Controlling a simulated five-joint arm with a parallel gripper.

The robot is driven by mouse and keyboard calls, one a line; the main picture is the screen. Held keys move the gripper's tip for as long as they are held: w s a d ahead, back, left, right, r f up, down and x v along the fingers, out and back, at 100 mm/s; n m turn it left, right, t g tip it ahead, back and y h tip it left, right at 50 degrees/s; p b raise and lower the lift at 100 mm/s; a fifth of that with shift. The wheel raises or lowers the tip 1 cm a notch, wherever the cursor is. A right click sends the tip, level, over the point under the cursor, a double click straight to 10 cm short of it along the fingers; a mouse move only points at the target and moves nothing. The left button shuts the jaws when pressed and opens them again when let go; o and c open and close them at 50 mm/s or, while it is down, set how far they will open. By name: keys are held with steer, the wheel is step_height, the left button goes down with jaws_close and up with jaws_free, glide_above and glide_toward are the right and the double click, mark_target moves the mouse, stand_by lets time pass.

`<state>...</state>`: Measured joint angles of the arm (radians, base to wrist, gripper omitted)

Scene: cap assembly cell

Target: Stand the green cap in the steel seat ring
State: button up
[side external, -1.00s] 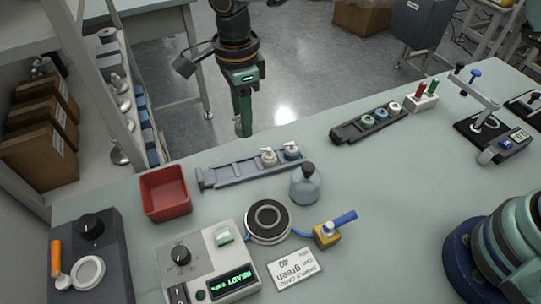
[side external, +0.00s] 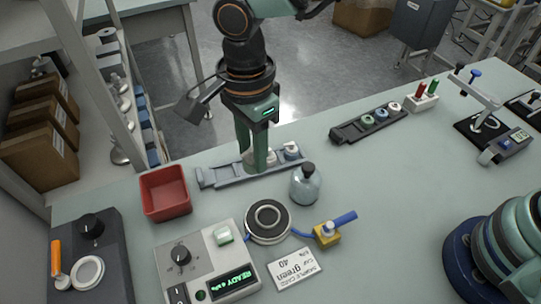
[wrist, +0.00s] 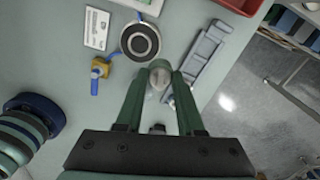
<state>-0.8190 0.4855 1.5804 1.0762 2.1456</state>
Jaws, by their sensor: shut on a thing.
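My gripper (side external: 254,164) is over the grey rail (side external: 220,176), its green fingers pointing down. In the wrist view, its fingers are shut on a pale, rounded cap (wrist: 160,76); I cannot tell clearly that it is green. In the side view the fingers mostly hide this cap. The steel seat ring (side external: 267,216) sits on a round black base in front of and slightly right of my gripper. It also shows in the wrist view (wrist: 139,43), ahead of the fingertips. The ring looks empty.
Pale pieces (side external: 291,151) stand at the rail's right end. A glass bottle (side external: 305,187) with a dark stopper stands between rail and ring, to the right. A red bin (side external: 165,194), a control box (side external: 194,258), a yellow valve block (side external: 327,236) and a card (side external: 295,268) surround the ring.

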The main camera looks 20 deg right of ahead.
steer(key=shift+n, duration=0.6)
steer(key=shift+s+d+f, duration=0.1)
steer(key=shift+s+f, duration=0.6)
steer(key=shift+f, duration=0.85)
steer(key=shift+s+d+f, duration=0.1)
steer(key=shift+s+f, duration=0.65)
steer(key=shift+f, duration=0.85)
steer(key=shift+s+d+f, duration=0.1)
steer(key=shift+s+f, duration=0.6)
steer(key=shift+f, duration=0.85)
steer(key=shift+f, duration=0.25)
steer(key=shift+f, duration=0.35)
steer(key=shift+f, duration=0.1)
steer(key=o, duration=0.9)
